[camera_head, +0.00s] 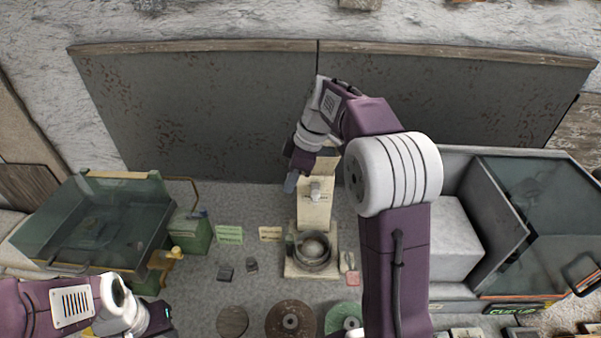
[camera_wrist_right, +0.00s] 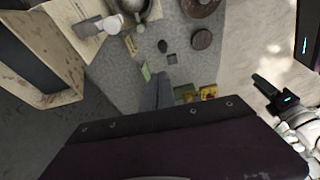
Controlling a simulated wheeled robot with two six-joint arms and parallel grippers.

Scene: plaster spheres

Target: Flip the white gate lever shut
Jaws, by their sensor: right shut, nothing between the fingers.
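The white gate lever (camera_head: 315,190) sits on the front of a beige upright stand (camera_head: 314,212) in the middle of the table. It also shows in the right wrist view (camera_wrist_right: 112,25), at the upper left. My right gripper (camera_head: 291,183) is shut and empty, pointing down just left of the lever and apart from it; its fingers also show in the wrist view (camera_wrist_right: 163,92). A round grey cup (camera_head: 313,262) with a pale sphere (camera_head: 312,247) in it stands at the stand's foot. My left gripper (camera_head: 158,318) is at the lower left, far from the lever; its jaw gap is unclear.
A green glass-sided box (camera_head: 100,222) stands at left and a grey bin (camera_head: 448,235) with a glass case at right. Small labels (camera_head: 229,234), dark blocks and round discs (camera_head: 290,319) lie in front. Tall dark panels (camera_head: 200,115) close off the back.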

